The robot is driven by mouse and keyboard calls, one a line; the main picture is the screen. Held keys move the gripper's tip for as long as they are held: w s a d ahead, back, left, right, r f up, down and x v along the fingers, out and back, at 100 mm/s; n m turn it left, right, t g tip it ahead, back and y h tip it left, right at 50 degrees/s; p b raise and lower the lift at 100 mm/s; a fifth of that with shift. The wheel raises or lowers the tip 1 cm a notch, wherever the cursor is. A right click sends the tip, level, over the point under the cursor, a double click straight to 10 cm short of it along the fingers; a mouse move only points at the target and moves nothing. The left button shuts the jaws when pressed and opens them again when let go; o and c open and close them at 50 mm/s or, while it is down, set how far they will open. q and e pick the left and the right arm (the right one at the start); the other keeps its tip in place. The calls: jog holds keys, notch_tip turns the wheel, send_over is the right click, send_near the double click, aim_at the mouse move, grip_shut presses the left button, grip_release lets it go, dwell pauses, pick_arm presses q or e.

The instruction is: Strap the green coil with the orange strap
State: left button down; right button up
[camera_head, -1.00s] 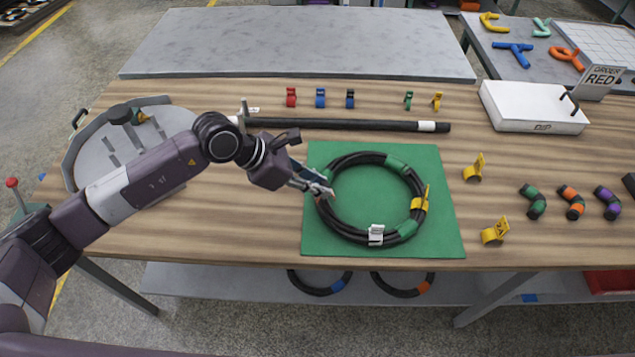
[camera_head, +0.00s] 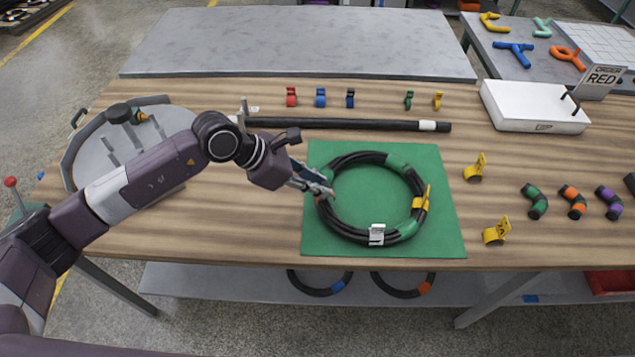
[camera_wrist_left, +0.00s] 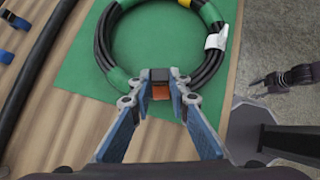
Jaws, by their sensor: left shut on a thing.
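The coil (camera_head: 333,218) is a ring of black hose with green bands, lying flat on a green mat (camera_head: 430,246). A yellow strap (camera_head: 421,202) is on its right side and a white tag (camera_head: 376,235) on its front. My left gripper (camera_head: 326,191) is at the coil's left side, shut on the orange strap (camera_wrist_left: 160,92), which shows between the fingertips in the left wrist view. The fingers hide much of the strap, so I cannot tell how far it goes around the hose. A dark jointed part, apparently my right gripper (camera_wrist_left: 277,80), shows in the left wrist view; its fingers are unclear.
A black bar (camera_head: 350,124) lies behind the mat, with several small coloured straps beyond it. Two yellow clips (camera_head: 475,168) (camera_head: 496,232) and several banded hose pieces (camera_head: 572,203) lie to the right. A round grey fixture (camera_head: 90,155) stands at left, near my left arm.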

pick_arm(q)
jog(key=shift+f, duration=0.15)
jog(key=shift+f+b, duration=0.8)
jog(key=shift+b, duration=0.05)
jog(key=shift+f+b, duration=0.75)
jog(key=shift+f, duration=0.05)
dwell(0.4)
jog(key=c, duration=1.7)
grip_release()
jog(key=shift+c, duration=0.2)
